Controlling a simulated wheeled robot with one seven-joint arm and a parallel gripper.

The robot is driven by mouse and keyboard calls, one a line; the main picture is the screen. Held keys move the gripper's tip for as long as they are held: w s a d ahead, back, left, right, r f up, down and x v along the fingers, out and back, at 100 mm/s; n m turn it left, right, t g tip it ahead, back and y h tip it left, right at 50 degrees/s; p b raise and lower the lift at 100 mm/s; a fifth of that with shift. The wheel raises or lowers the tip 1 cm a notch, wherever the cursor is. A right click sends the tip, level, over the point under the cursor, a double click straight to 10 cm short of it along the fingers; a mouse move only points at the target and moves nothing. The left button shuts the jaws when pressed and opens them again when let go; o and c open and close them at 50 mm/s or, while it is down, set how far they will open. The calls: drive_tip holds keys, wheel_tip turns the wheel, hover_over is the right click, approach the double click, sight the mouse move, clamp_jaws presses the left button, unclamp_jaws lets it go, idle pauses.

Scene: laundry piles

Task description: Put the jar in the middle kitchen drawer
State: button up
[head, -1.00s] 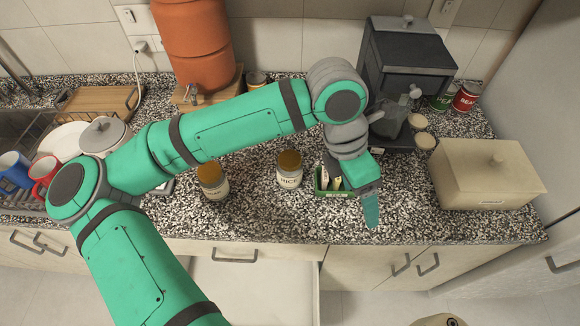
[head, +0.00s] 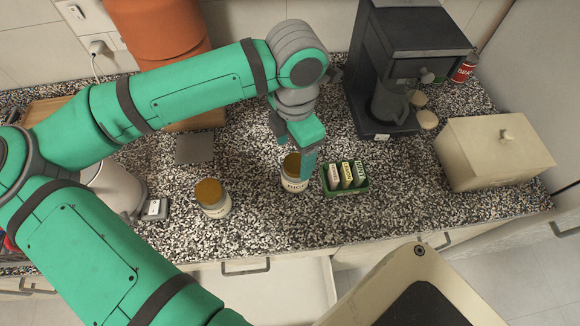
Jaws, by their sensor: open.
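A glass jar with a brown lid and a RICE label (head: 292,184) stands upright on the speckled counter. My gripper (head: 293,148) is open, and one green finger hangs in front of the jar's right side and hides part of it. I cannot tell whether finger and jar touch. A second jar with a brown lid (head: 212,198) stands upright to the left, near the counter's front edge. Below the counter, under a drawer handle (head: 246,269), a pale empty surface (head: 265,302) juts out and looks like a pulled-out drawer. Its far part is hidden.
A green box of small packets (head: 346,187) stands just right of the RICE jar. A dark coffee machine (head: 412,50), a beige lidded box (head: 495,155) and an orange container (head: 160,30) stand around. The counter between the two jars is clear.

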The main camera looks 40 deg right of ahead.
sight(295, 171)
drive_tip(key=f, duration=0.2)
drive_tip(key=shift+s+d+f, duration=0.1)
drive_tip(key=shift+s+f, duration=0.25)
drive_tip(key=shift+f, duration=2.7)
drive_tip(key=c, duration=1.7)
